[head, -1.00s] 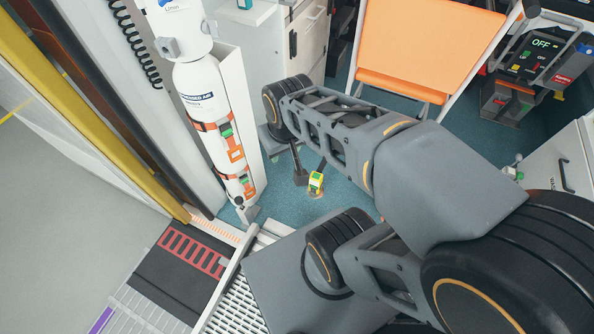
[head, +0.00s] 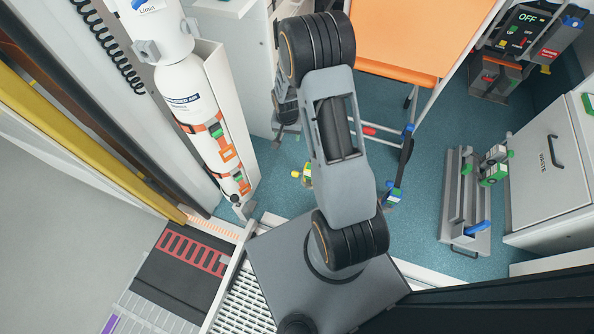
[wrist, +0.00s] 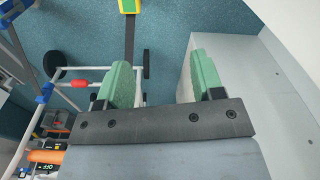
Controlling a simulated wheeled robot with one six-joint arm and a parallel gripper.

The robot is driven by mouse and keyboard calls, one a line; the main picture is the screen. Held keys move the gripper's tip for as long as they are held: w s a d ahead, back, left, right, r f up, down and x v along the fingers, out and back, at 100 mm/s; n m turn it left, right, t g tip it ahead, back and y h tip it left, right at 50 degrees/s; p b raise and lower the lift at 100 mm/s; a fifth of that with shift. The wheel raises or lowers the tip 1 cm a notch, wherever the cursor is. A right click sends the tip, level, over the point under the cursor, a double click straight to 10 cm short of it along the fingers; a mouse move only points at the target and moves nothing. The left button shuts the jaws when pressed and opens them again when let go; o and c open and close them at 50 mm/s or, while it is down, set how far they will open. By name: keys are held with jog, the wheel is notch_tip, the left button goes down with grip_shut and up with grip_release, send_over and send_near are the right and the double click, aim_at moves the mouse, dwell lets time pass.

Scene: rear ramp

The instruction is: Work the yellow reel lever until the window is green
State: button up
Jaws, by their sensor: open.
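The yellow reel (head: 308,172) sits low on the blue floor in the head view, right of the gas cylinder. My arm hides part of it, and a small yellow knob shows at its left side. In the wrist view, a yellow-edged piece with a green face (wrist: 129,5) is cut off by the top edge, with a dark strap running down from it. It looks like the reel; its lever and window cannot be told apart. My gripper (wrist: 162,80) is open with nothing between its green fingertips. The reel lies beyond the fingers, above the left one in the picture.
A strapped white gas cylinder (head: 192,95) stands at the left. An orange seat (head: 405,40) on a wheeled frame is behind my arm. A grey floor rail (head: 465,195) and a white cabinet (head: 548,165) are at the right. Blue floor is clear between seat and rail.

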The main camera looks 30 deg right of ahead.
aim_at(296, 172)
jog(key=f+b, duration=0.1)
jog(key=f, duration=0.8)
jog(key=s+d+f+m+b, duration=0.1)
jog(key=f+b, duration=0.1)
jog(key=f, duration=0.7)
jog(key=d+f+m+b, duration=0.1)
jog(key=f, duration=0.9)
jog(key=shift+s+g+b, duration=0.3)
jog(key=shift+g+b, duration=0.1)
jog(key=shift+c, duration=0.2)
jog(key=shift+d, duration=0.1)
grip_shut()
